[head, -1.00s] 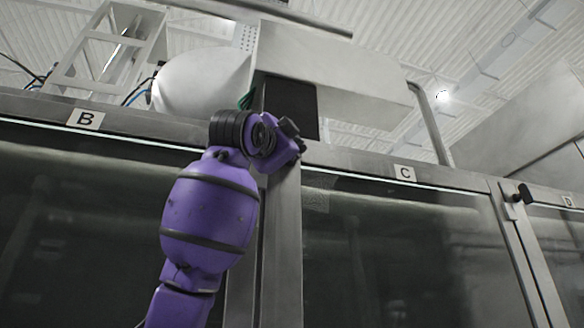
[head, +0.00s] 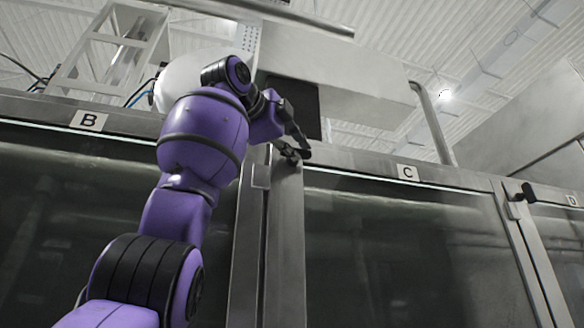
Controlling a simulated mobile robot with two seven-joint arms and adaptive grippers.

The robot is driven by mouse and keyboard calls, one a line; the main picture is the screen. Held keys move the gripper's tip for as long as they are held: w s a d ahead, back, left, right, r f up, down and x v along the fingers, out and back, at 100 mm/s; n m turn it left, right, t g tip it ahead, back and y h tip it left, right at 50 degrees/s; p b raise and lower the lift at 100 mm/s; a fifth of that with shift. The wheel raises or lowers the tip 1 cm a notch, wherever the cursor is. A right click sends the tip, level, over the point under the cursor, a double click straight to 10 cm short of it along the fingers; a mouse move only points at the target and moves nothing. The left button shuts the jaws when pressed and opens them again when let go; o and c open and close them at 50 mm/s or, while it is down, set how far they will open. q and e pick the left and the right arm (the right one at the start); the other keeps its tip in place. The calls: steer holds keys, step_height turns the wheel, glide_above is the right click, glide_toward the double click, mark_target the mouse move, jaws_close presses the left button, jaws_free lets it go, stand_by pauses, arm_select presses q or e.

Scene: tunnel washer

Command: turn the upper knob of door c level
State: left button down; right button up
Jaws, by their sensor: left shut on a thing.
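Door C (head: 400,245) is a dark glass panel in a steel frame, under the label C (head: 407,173). My left gripper (head: 297,152) is at the top of the steel post left of door C. It is shut on the small dark upper knob of door C there. The fingers hide most of the knob, so its angle is hard to tell. My right gripper is not in view.
Another black knob (head: 524,193) sits on the post between door C and door D. Door B (head: 70,220) is behind my left arm. A grey housing (head: 330,75) and a pipe (head: 432,120) stand above the door frames.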

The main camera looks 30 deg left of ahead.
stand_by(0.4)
arm_select(q)
steer(key=c, duration=1.8)
jaws_free()
steer(key=shift+c, duration=0.2)
steer(key=s, duration=1.2)
steer(key=shift+d, duration=0.45)
steer(key=shift+w+r, duration=0.1)
